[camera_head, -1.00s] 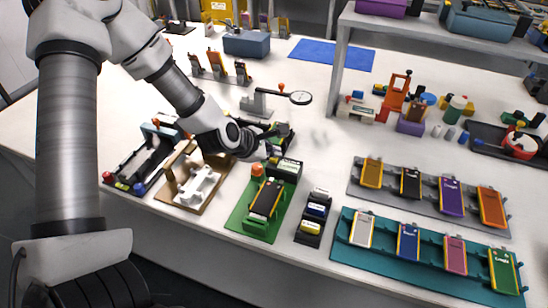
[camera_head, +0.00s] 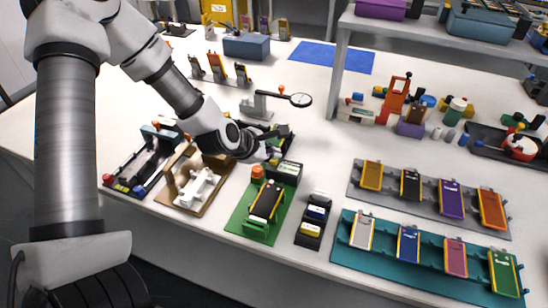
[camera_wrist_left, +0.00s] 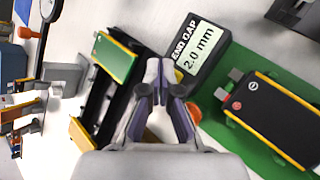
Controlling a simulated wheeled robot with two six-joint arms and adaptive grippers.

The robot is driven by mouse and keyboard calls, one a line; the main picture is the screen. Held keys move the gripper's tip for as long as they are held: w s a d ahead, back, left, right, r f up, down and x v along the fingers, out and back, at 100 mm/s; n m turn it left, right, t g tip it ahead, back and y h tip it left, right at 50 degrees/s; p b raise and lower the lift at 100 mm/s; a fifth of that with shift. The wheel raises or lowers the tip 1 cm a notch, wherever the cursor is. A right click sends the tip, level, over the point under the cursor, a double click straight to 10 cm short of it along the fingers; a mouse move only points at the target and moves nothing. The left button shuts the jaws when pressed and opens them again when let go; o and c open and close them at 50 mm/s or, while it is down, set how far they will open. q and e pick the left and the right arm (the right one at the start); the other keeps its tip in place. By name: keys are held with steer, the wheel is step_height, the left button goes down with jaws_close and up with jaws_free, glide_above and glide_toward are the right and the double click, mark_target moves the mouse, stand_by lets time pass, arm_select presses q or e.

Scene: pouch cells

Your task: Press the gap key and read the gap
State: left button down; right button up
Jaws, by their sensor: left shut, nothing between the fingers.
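My left gripper (camera_head: 273,154) is shut and empty, just behind the green gauge fixture (camera_head: 240,219) in the head view. In the left wrist view its closed fingers (camera_wrist_left: 160,72) point at the black readout box (camera_wrist_left: 184,79), which reads "END GAP 2.0 mm" on a pale screen (camera_wrist_left: 197,50). The box also shows in the head view (camera_head: 290,168). An orange-red round key (camera_head: 257,172) stands beside the box on the fixture; in the wrist view (camera_wrist_left: 194,112) it is partly hidden by the gripper. A black pouch cell (camera_head: 265,201) with yellow edges lies in the fixture.
A black holder (camera_head: 309,238) stands just right of the fixture, and a brown stand (camera_head: 186,205) with a white part at its left. Racks of coloured cells (camera_head: 371,174) fill the right. A dial gauge (camera_head: 300,99) stands behind.

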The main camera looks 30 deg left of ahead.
mark_target(273, 161)
arm_select(q)
steer(key=shift+r, duration=0.5)
step_height(273, 161, up, 5)
steer(key=p, duration=0.4)
stand_by(0.7)
